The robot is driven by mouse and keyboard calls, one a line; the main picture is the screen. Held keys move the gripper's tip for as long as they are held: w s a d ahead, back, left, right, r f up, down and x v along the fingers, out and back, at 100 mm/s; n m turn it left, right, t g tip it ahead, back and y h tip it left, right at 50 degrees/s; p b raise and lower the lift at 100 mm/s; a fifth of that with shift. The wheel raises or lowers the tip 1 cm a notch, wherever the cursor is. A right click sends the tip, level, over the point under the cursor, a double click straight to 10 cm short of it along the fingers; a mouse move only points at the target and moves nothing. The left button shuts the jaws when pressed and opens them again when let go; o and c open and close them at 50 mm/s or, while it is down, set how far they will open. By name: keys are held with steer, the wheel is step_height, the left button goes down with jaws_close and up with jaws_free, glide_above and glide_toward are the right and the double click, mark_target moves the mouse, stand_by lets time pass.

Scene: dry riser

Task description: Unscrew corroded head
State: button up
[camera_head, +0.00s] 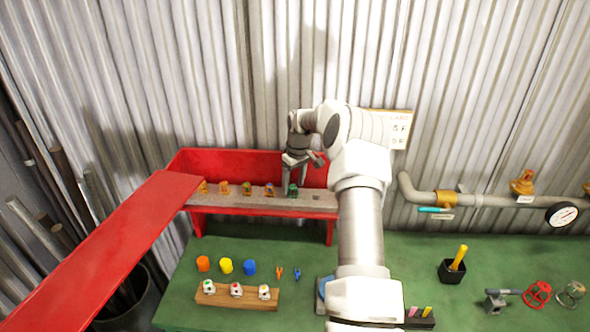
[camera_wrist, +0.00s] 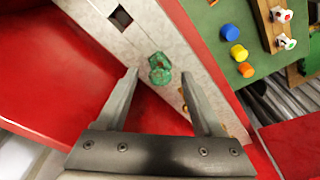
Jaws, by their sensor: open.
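A green, corroded-looking head (camera_head: 292,190) stands on the pale rail of the red trough near its right end. In the wrist view the green head (camera_wrist: 160,68) lies between the lines of my two fingertips, with gaps on both sides. My gripper (camera_head: 298,160) is open and points down above the head; its fingers also show in the wrist view (camera_wrist: 159,76). I cannot tell how far the tips are above it. Several brass-coloured heads (camera_head: 223,187) stand in a row to its left on the rail (camera_head: 300,204).
The red trough (camera_head: 228,160) has an open red lid (camera_head: 120,240) to the left. On the green bench (camera_head: 215,262) are coloured caps (camera_head: 226,266), a wooden block with white-bodied fittings (camera_head: 237,298), and a black pot (camera_head: 452,270). A pipe with a gauge (camera_head: 561,214) runs along the corrugated wall.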

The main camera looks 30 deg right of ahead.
steer(key=shift+w+f, duration=0.1)
steer(key=shift+f, duration=0.7)
jaws_close()
steer(key=n, duration=0.5)
steer(key=shift+n+y+p, duration=0.35)
steer(key=shift+n+y, duration=0.05)
steer(key=n+g, duration=0.1)
steer(key=n, duration=0.4)
steer(key=shift+n+y, duration=0.3)
steer(key=shift+r, duration=0.1)
